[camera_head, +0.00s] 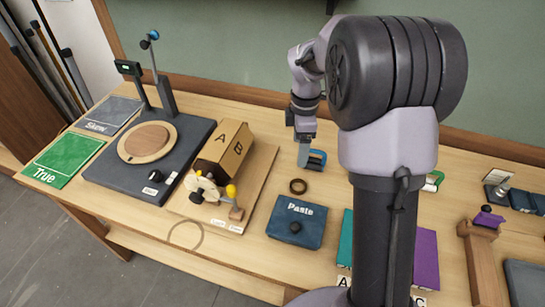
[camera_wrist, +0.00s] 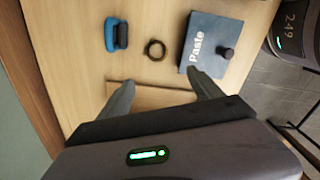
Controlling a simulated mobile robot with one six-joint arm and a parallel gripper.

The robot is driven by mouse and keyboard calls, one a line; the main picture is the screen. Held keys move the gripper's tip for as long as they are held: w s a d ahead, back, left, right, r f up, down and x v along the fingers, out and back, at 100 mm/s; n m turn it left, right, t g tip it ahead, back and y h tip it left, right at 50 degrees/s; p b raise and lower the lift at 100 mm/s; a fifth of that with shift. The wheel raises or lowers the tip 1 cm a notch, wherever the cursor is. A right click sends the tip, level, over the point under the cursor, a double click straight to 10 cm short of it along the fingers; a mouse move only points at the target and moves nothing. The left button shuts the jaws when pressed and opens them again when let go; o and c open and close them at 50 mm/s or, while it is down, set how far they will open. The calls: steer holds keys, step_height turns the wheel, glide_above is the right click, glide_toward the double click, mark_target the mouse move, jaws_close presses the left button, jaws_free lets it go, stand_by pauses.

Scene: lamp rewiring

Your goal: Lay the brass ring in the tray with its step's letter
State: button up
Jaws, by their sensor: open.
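The brass ring (camera_head: 298,186) lies flat on the bench, left of the arm column and just behind the Paste box; it also shows in the wrist view (camera_wrist: 155,50). My gripper (camera_head: 303,157) hangs behind the ring. In the wrist view its two fingers (camera_wrist: 161,77) are apart with nothing between them, and the ring lies beyond the tips. A teal tray (camera_head: 346,232) with an A label and a purple tray (camera_head: 426,258) with a C label stand at the right front. My arm hides the space between them.
The blue Paste box (camera_head: 297,222) with a dark knob sits close to the ring. A blue and black item (camera_head: 317,160) stands near my gripper. A wooden board (camera_head: 262,180) with a lettered block (camera_head: 222,150) lies left.

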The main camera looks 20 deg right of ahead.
steer(key=b, duration=0.5)
glide_above(297, 188)
steer(key=f, duration=1.2)
steer(key=shift+s+a+f, duration=0.2)
steer(key=shift+a+f, duration=0.05)
steer(key=shift+f, duration=0.1)
steer(key=f+b, duration=0.1)
steer(key=f, duration=0.2)
steer(key=f+b, duration=0.1)
steer(key=f, duration=0.1)
steer(key=shift+w+d+f+b, duration=0.15)
steer(key=shift+w+d+b, duration=0.1)
steer(key=shift+b, duration=0.1)
steer(key=shift+r, duration=0.2)
